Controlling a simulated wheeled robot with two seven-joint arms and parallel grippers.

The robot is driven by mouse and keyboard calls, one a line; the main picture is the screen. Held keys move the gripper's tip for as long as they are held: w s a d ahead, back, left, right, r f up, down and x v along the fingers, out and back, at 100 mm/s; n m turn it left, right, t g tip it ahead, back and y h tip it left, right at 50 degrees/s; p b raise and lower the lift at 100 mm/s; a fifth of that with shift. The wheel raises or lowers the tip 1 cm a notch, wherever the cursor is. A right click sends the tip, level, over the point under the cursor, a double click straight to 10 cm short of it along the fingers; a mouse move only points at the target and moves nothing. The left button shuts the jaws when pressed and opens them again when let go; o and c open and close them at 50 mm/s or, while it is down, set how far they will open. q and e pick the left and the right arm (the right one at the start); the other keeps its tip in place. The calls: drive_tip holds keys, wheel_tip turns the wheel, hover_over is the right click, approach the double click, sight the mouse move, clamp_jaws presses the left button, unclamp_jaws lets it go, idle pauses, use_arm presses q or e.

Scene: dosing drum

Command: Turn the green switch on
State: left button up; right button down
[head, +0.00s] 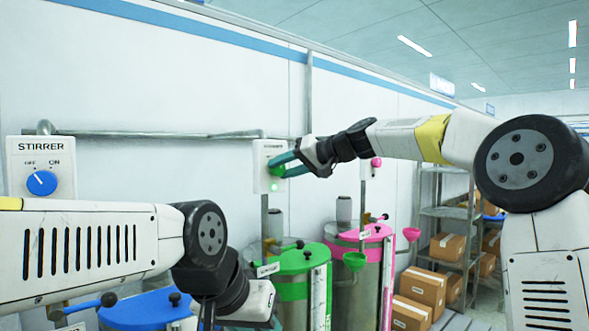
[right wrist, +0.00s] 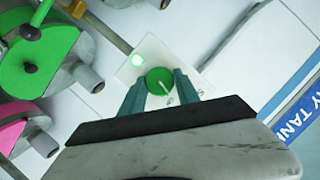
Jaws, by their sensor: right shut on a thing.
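The green switch (head: 281,171) is a round knob on a white panel (head: 262,155) on the wall, partly covered by my right gripper in the head view. In the right wrist view the green knob (right wrist: 158,79) sits between my two teal fingers, with a white pointer mark on its face. My right gripper (head: 279,165) is shut on this knob. A green lamp (right wrist: 137,60) on the same panel is lit. The panel's labels are mostly hidden, so the knob's setting is hard to read. My left gripper (head: 247,322) is low at the bottom edge, its fingers mostly cut off.
A blue switch (head: 41,183) is on a STIRRER panel at the far left. Below stand a green-lidded drum (head: 298,262), a pink-lidded drum (head: 362,234) and a blue lid (head: 143,309). Shelves with cardboard boxes (head: 423,287) stand at the right.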

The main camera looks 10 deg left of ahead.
drive_tip(key=shift+f+m+g+y, duration=0.1)
drive_tip(key=shift+m+g+y, duration=0.3)
drive_tip(key=shift+m+y, duration=0.7)
drive_tip(key=shift+m+h, duration=0.3)
drive_tip(key=shift+m, duration=0.2)
drive_tip(key=c, duration=0.9)
unclamp_jaws()
drive_tip(key=shift+d, duration=0.1)
drive_tip(key=v, duration=0.7)
drive_tip(key=shift+d, duration=0.35)
drive_tip(key=shift+s, duration=0.1)
